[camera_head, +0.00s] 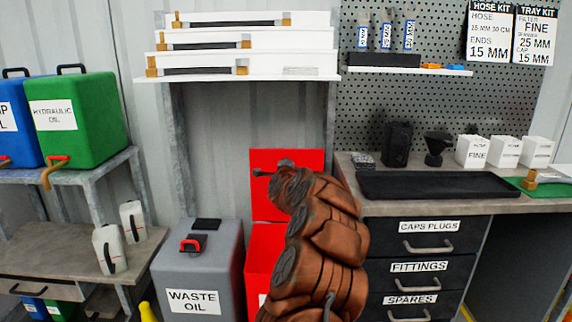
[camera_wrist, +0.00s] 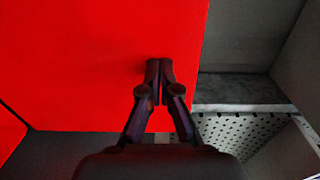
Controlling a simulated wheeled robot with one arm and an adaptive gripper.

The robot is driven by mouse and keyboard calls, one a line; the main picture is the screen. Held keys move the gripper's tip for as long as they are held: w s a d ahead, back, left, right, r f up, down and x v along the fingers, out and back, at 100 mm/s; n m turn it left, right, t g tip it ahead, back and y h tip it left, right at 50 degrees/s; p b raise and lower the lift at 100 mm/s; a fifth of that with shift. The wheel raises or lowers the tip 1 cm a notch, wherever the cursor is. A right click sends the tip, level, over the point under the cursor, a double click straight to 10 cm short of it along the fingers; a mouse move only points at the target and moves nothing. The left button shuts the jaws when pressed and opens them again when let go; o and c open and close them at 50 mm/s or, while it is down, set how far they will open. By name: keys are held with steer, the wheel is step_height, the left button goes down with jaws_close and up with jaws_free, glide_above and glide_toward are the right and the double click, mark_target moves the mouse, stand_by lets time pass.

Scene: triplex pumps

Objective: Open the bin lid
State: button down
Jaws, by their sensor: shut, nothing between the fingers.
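The red bin (camera_head: 262,262) stands on the floor right of the grey waste oil container, partly hidden behind my arm. Its red lid (camera_head: 262,200) stands raised, roughly upright, at the back of the bin. In the wrist view a large flat red surface, which looks like the lid (camera_wrist: 90,60), fills the left and middle. My gripper (camera_wrist: 160,66) is shut and empty, with its fingertips in front of this red surface near its right edge. I cannot tell whether they touch it. In the head view my arm hides most of the gripper and the bin's right side.
The grey waste oil container (camera_head: 230,262) stands close to the bin's left. A black drawer cabinet (camera_head: 455,250) is close on the right, with a black tray (camera_head: 440,184) on its worktop. A white stepped shelf (camera_head: 290,72) hangs above. A green hydraulic oil tank (camera_head: 95,145) stands at left.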

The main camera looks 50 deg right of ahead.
steer(key=shift+a, duration=0.1)
steer(key=p+v, duration=0.1)
steer(key=v, duration=1.2)
steer(key=shift+s+a, duration=0.25)
steer(key=shift+s, duration=0.1)
